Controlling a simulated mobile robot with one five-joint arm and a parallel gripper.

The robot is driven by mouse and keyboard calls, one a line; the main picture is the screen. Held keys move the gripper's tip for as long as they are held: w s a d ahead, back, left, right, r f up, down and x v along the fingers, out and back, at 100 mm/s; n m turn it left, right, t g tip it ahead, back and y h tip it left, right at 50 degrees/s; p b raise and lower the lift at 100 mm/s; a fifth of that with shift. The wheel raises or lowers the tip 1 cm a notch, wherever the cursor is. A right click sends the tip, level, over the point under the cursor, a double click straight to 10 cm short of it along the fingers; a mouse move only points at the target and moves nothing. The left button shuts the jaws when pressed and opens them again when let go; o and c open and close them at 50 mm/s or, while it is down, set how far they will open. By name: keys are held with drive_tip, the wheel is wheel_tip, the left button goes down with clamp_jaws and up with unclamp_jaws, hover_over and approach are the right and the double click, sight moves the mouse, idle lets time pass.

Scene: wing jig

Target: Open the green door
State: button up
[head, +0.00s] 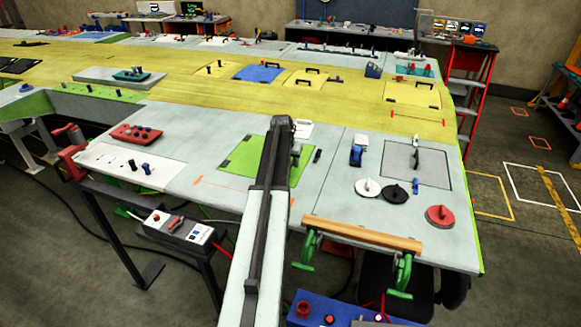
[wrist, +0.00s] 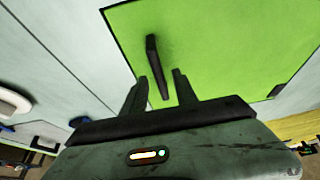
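The green door (head: 240,157) is a flat bright green panel in the pale wing surface, partly hidden behind my arm in the head view. It looks closed, flush with the surface around it. In the wrist view the green door (wrist: 225,50) fills the upper right, with a dark bar handle (wrist: 152,55) on it. My gripper (wrist: 160,75) is open, its two dark fingers apart. The handle's lower end shows between the fingers; I cannot tell whether they touch it.
A wooden bar on green brackets (head: 360,234) runs along the wing's front edge. A grey panel (head: 416,165) lies to the right, with white, black and red discs (head: 440,216) near it. A red block (head: 136,134) and a white plate (head: 120,166) lie to the left.

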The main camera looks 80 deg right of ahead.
drive_tip(key=shift+r, duration=0.1)
clamp_jaws()
idle(1.2)
